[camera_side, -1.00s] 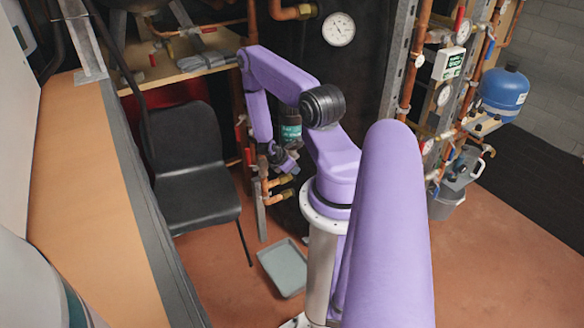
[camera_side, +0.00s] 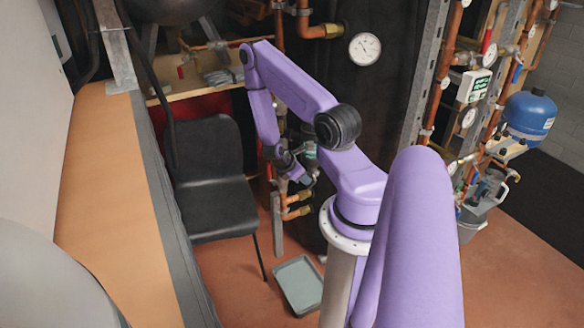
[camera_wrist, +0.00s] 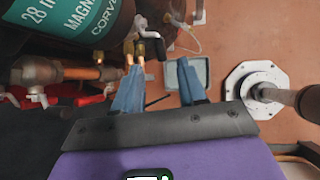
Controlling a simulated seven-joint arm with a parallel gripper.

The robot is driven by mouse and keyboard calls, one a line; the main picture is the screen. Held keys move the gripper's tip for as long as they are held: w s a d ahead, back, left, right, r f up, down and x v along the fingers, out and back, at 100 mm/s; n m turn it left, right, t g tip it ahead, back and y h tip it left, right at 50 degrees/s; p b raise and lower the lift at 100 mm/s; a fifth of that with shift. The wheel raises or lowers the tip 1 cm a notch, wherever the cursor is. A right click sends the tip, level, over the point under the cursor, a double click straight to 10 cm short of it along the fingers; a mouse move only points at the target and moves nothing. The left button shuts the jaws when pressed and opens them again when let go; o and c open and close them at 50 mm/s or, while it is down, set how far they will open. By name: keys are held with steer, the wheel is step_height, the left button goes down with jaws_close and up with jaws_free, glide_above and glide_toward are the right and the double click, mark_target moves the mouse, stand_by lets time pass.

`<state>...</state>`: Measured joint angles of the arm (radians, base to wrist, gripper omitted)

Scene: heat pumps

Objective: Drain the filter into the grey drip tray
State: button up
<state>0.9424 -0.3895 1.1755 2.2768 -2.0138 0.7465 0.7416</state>
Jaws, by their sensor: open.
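The filter (camera_wrist: 75,22) is a dark cylinder with a teal label, at the upper left of the wrist view. In the side view it is mostly hidden behind my arm. Brass fittings (camera_wrist: 139,47) with a pale lever hang at its lower end. My gripper (camera_wrist: 158,78) is open and empty, its blue fingers pointing towards these fittings. The left fingertip is close to the brass; I cannot tell if it touches. The grey drip tray (camera_side: 300,284) lies on the floor below, and the right finger partly covers it in the wrist view (camera_wrist: 174,74).
A black chair (camera_side: 212,165) stands left of the pipework. Copper pipe (camera_wrist: 85,73) with red-handled valves runs beside the filter. A clear thin hose (camera_wrist: 194,46) hangs near the fittings. A grey bucket (camera_side: 474,222) stands at the right.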

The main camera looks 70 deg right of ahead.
steer(key=v, duration=0.7)
steer(key=shift+a+r, duration=0.25)
steer(key=shift+r, duration=0.05)
steer(key=shift+w, duration=0.2)
steer(key=w+d+f+h, duration=0.3)
steer(key=w+f, duration=0.1)
steer(key=w, duration=0.1)
steer(key=m+g+h, duration=0.1)
steer(key=g+h, duration=0.3)
steer(key=g, duration=0.4)
glide_toward(310, 186)
steer(key=x, duration=1)
steer(key=shift+w+d+f, duration=0.1)
steer(key=shift+d+f, duration=0.15)
steer(key=shift+d, duration=0.15)
jaws_close()
